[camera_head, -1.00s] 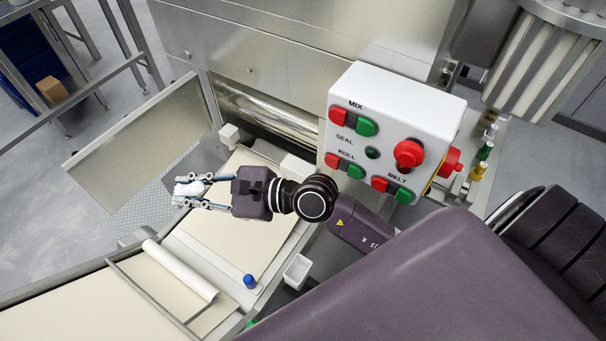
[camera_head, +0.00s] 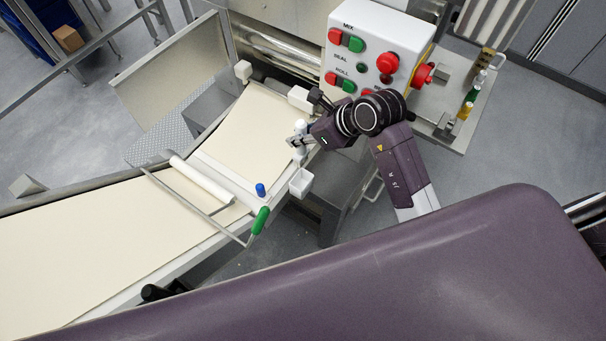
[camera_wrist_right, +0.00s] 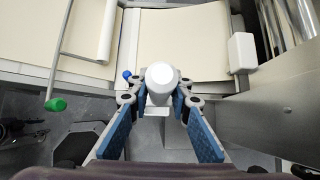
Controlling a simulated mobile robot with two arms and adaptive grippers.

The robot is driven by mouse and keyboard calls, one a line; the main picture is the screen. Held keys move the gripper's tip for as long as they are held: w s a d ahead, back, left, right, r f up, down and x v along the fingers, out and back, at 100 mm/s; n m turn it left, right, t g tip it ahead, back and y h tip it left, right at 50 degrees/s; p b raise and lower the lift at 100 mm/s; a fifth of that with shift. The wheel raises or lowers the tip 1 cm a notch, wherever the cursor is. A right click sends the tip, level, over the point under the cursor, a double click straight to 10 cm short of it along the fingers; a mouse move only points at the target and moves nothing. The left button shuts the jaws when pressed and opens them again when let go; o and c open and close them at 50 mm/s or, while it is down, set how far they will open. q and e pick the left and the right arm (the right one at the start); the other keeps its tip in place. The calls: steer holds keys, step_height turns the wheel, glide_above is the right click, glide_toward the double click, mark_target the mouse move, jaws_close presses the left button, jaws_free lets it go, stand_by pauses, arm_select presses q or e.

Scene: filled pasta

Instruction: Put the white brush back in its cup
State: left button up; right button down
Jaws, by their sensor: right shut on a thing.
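My right gripper (camera_head: 297,141) is shut on the white brush (camera_head: 300,128) at the right edge of the dough table. In the right wrist view the rounded white end of the brush (camera_wrist_right: 160,77) sits between the blue-padded fingers of the gripper (camera_wrist_right: 160,95). The small white cup (camera_head: 301,183) hangs at the table's edge, just below the brush in the head view. The brush looks upright and above the cup; I cannot tell whether its lower end is inside. In the wrist view the brush mostly hides the cup. My left gripper is not in view.
A blue knob (camera_head: 260,190) and a green handle (camera_head: 260,221) stand near the cup. A white roller (camera_head: 202,180) lies across the dough sheet (camera_head: 110,235). The control box (camera_head: 375,35) with red and green buttons is behind my right arm.

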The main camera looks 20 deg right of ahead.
mark_target(305, 160)
step_height(305, 160, down, 5)
steer(key=shift+s+a+r+p, duration=0.1)
steer(key=shift+s+p, duration=0.05)
steer(key=shift+p, duration=0.15)
step_height(305, 160, down, 7)
steer(key=shift+r, duration=0.2)
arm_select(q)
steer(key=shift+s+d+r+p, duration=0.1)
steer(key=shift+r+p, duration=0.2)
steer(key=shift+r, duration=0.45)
arm_select(e)
step_height(305, 160, down, 4)
steer(key=shift+f, duration=0.15)
steer(key=shift+f, duration=0.15)
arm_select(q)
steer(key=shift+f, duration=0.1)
arm_select(e)
steer(key=c, duration=1.8)
jaws_free()
steer(key=shift+o, duration=0.2)
